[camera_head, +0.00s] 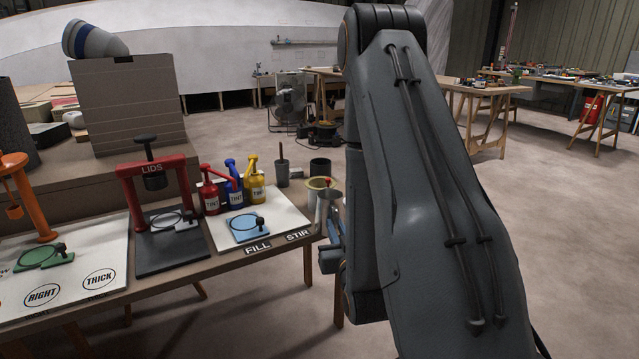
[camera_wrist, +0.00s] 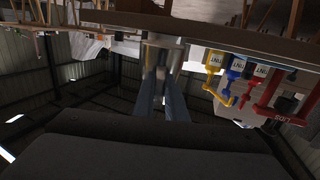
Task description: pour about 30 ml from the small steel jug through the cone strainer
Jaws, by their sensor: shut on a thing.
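The small steel jug (camera_head: 323,212) is at the table's right end, partly hidden by my arm. My gripper (camera_head: 331,238) is shut on it. The wrist view is upside down; there the two long fingers (camera_wrist: 164,88) reach to a shiny steel body (camera_wrist: 161,58), the jug. I cannot tell how far it tilts, and no liquid stream shows. Just behind the jug is a pale yellow-rimmed round piece (camera_head: 320,184), which may be the cone strainer; its lower part is hidden.
Red (camera_head: 209,195), blue (camera_head: 234,188) and yellow (camera_head: 255,182) TINT pumps stand left of the jug. A dark cup (camera_head: 320,167) is behind. The white board (camera_head: 275,217) holds a blue plate (camera_head: 246,228) near FILL and STIR labels. A red LIDS stand (camera_head: 160,168) is farther left.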

